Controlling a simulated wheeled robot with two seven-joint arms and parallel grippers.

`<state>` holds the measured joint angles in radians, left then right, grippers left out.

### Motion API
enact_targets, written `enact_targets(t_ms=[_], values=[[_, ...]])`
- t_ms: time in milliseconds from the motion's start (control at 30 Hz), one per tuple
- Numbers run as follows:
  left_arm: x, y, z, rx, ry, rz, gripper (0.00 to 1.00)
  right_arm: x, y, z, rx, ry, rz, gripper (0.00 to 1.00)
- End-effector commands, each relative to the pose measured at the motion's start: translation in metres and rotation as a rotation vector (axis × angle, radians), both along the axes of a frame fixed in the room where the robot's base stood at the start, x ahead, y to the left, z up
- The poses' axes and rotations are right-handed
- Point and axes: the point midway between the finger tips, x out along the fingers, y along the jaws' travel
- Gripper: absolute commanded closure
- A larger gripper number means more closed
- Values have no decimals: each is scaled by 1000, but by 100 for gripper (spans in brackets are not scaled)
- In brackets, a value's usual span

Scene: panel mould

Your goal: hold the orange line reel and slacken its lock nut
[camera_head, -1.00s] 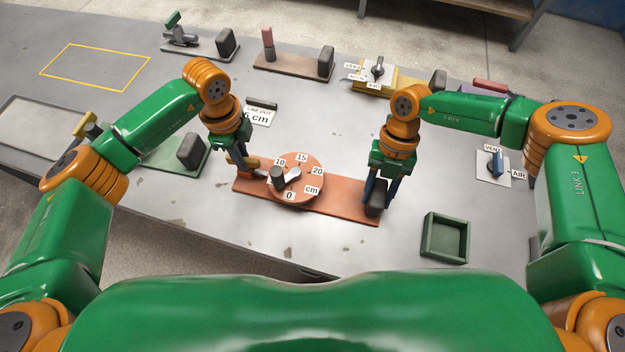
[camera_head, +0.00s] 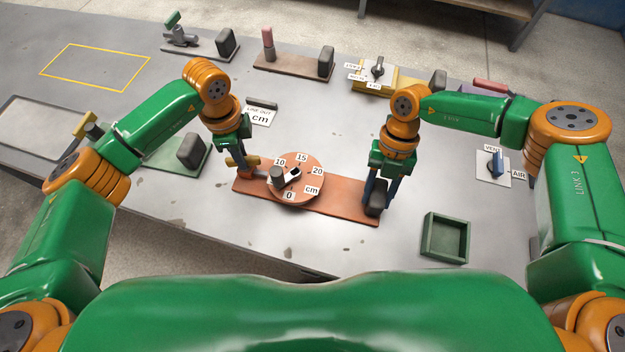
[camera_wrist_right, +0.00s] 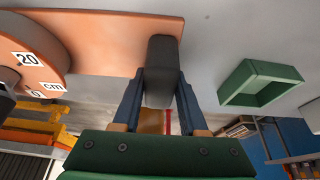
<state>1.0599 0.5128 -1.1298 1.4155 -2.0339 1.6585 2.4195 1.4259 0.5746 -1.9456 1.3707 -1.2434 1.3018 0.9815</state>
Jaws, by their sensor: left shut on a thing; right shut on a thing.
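The orange line reel is a round disc (camera_head: 314,168) on a flat orange base plate (camera_head: 335,205). Its face is marked 0, 10, 15, 20 and cm, and a dark knob (camera_head: 277,175) and a pale arm sit on it. A tan piece (camera_head: 253,160), apparently the lock nut, is at the plate's left end. My left gripper (camera_head: 244,170) is shut on it, partly hiding it. My right gripper (camera_head: 377,192) is shut on the dark grey upright block (camera_head: 375,207) at the plate's right end. The right wrist view shows this block (camera_wrist_right: 160,72) between both fingers.
A LINE OUT card (camera_head: 260,116) lies behind the reel, its number not readable. A green tray (camera_head: 428,238) stands at right, near a VENT/AIR switch (camera_head: 495,163). A green fixture (camera_head: 165,157) is at left. Other fixtures line the back; the front table strip is clear.

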Motion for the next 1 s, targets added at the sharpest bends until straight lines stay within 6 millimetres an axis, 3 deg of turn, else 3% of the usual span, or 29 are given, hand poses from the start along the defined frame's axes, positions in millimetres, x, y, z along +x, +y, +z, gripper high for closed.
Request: enact_targets(t_ms=[33,67,133,167,500,567,800,1000], values=[[0,0,0,0,-1,0,100,0,0,0,1,1,1,100],[0,0,0,0,-1,0,75,0,0,0,1,1,1,100],[0,0,0,0,0,-1,56,0,0,0,1,1,1,100],[0,0,0,0,0,-1,52,0,0,0,1,1,1,100],[1,0,6,-1,-2,-1,52,0,0,0,0,1,0,100],[1,0,17,-2,-4,-1,52,0,0,0,0,1,0,100],[2,0,84,-1,-5,-2,52,0,0,0,0,1,0,100],[1,0,116,0,-2,0,52,0,0,0,0,0,0,100]])
